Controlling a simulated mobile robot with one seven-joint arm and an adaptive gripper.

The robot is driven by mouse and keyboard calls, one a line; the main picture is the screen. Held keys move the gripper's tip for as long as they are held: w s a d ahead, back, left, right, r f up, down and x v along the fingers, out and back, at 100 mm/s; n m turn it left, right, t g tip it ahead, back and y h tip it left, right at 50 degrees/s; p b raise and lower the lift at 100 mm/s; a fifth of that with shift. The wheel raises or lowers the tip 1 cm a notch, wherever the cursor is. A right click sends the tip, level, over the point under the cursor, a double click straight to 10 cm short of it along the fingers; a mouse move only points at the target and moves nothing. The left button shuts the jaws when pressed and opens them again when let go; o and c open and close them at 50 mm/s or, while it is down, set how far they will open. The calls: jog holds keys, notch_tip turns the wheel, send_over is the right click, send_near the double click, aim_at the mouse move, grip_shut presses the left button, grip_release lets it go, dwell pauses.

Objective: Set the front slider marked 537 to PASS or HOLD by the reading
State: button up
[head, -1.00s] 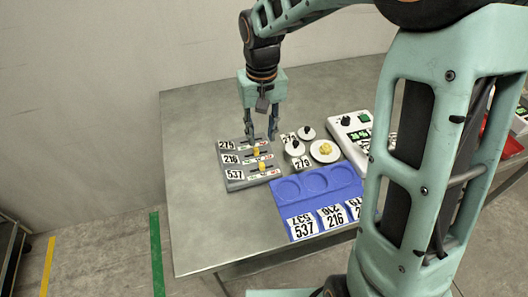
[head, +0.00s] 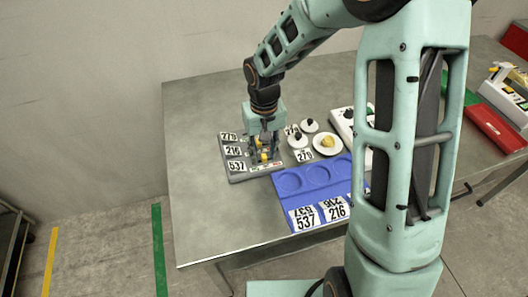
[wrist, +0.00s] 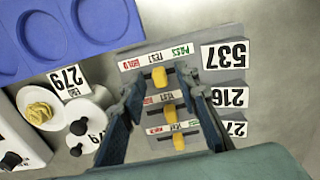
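The grey slider block (head: 236,178) lies on the table, with rows marked 279, 216 and 537. In the wrist view, the front slider's 537 label (wrist: 225,56) is at the top right. Its yellow knob (wrist: 160,77) sits near the middle of its slot, below the middle label; the red label is to the left and green PASS to the right. My gripper (wrist: 164,88) is open over the block, one finger on either side of the knobs, with no visible contact. In the head view my gripper (head: 264,152) partly hides the block. No weight reading is legible.
The blue tray (head: 281,187) with round recesses lies in front of the block. White dishes (head: 318,146) with a yellow lump, black-knobbed weights and a 279 card stand to the right. A white device (head: 342,121) is partly behind my arm. The table's left side is clear.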

grip_shut()
dwell(0.3)
jog(key=d, duration=0.2)
jog(key=shift+w+d, duration=0.3)
jog(key=shift+w, duration=0.1)
grip_release()
jog(key=shift+d, duration=0.1)
